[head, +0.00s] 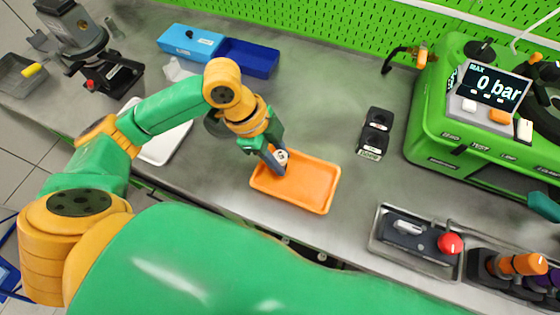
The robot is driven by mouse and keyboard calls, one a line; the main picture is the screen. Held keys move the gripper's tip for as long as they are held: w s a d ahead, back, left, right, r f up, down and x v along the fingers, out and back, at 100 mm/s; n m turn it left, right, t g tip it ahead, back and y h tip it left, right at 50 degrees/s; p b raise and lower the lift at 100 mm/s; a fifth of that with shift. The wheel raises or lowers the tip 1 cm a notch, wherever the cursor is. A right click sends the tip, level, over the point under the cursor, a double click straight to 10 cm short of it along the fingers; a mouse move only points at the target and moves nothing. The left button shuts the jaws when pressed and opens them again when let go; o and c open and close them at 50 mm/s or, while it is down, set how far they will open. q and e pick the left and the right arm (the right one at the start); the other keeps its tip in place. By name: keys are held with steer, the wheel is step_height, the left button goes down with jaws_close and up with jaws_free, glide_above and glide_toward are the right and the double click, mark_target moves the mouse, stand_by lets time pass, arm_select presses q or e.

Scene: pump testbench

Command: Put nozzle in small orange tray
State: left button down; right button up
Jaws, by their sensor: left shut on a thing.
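The small orange tray (312,188) lies flat on the grey bench in the middle of the head view, and no other thing shows in it. My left gripper (277,161) is over the tray's left end, pointing down, and is shut on a small whitish, round part, the nozzle (282,156). The nozzle sits between the fingertips, above or at the tray floor; I cannot tell whether it touches. My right gripper (544,206) is only partly visible as a dark green piece at the right edge; its fingers cannot be made out.
A green pump testbench (470,130) with a display reading 0 bar stands at the right. A black two-hole block (374,134) is right of the tray. A metal tray (415,240) with a red ball is at lower right. Blue bins (248,57) stand behind.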

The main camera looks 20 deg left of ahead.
arm_select(q)
steer(key=shift+s+f, duration=0.15)
steer(key=shift+f, duration=0.55)
steer(key=shift+s+f, duration=0.1)
steer(key=shift+f, duration=0.6)
steer(key=c, duration=0.5)
jaws_free()
steer(key=shift+w+f, duration=0.1)
steer(key=shift+f, duration=0.05)
steer(key=shift+c, duration=0.2)
steer(key=v, duration=1.2)
